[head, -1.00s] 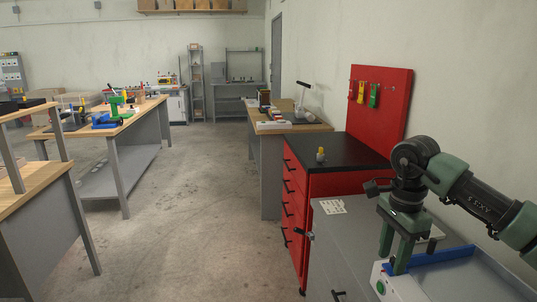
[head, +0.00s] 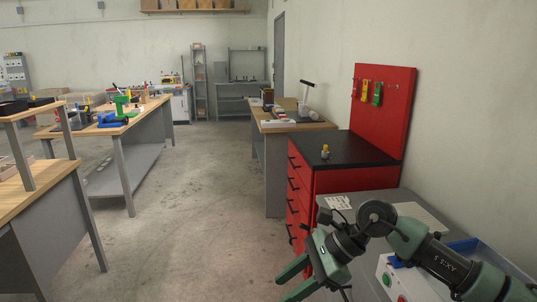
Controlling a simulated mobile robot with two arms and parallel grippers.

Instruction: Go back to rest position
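My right arm comes in from the lower right, over the grey bench. My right gripper (head: 282,290) points down and to the left, past the left side of the grey bench. Its two green fingers are apart and nothing shows between them. The fingertips are near the bottom edge of the view. My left gripper is not in view.
A white control box (head: 393,284) with red and green buttons and a blue tray (head: 463,246) stand on the grey bench (head: 372,200), partly behind my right arm. Beyond is a red drawer cabinet (head: 335,182). Workbenches (head: 35,190) stand at left; the floor (head: 185,215) between is clear.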

